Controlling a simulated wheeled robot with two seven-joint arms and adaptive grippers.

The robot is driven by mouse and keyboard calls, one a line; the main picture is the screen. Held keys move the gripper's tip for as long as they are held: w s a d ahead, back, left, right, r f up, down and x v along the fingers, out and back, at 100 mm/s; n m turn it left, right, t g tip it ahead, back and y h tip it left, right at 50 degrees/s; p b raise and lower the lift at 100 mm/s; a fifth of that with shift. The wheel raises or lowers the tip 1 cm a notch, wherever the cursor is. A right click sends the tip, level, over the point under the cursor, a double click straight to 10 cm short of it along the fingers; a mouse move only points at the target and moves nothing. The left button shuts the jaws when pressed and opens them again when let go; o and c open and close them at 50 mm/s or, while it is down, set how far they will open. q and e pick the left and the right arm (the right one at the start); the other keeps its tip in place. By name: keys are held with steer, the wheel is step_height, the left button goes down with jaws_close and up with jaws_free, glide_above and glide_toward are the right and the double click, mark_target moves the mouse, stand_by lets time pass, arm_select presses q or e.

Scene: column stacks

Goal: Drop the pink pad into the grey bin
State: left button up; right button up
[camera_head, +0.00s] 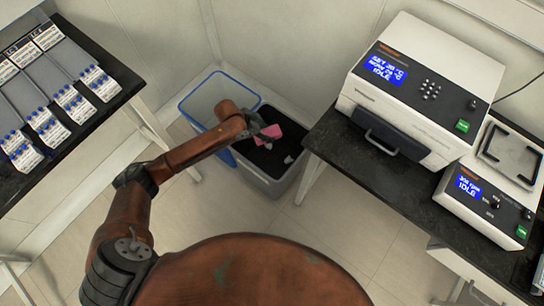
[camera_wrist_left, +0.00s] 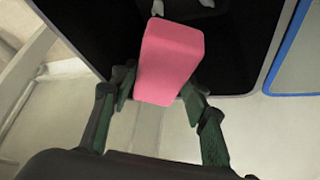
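The pink pad (camera_head: 268,134) is over the grey bin (camera_head: 270,184) in the head view. In the left wrist view the pad (camera_wrist_left: 168,60) sits between the two fingers of my left gripper (camera_wrist_left: 160,96), which touch it on both sides. My left gripper (camera_head: 258,133) is shut on the pad, above the bin's black interior. The pad's far end points into the bin's opening, tilted. The height of the pad above the bin's contents is hard to tell. My right gripper is not in view.
A blue-rimmed bin (camera_head: 183,106) stands against the grey bin's left side. Some pale scraps (camera_head: 288,159) show inside the grey bin. A black-topped bench (camera_head: 335,150) with white instruments (camera_head: 425,85) stands to the right, and a rack bench (camera_head: 85,125) to the left.

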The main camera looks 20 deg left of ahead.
arm_select(q)
steer(key=o, duration=0.4)
steer(key=v, duration=1.2)
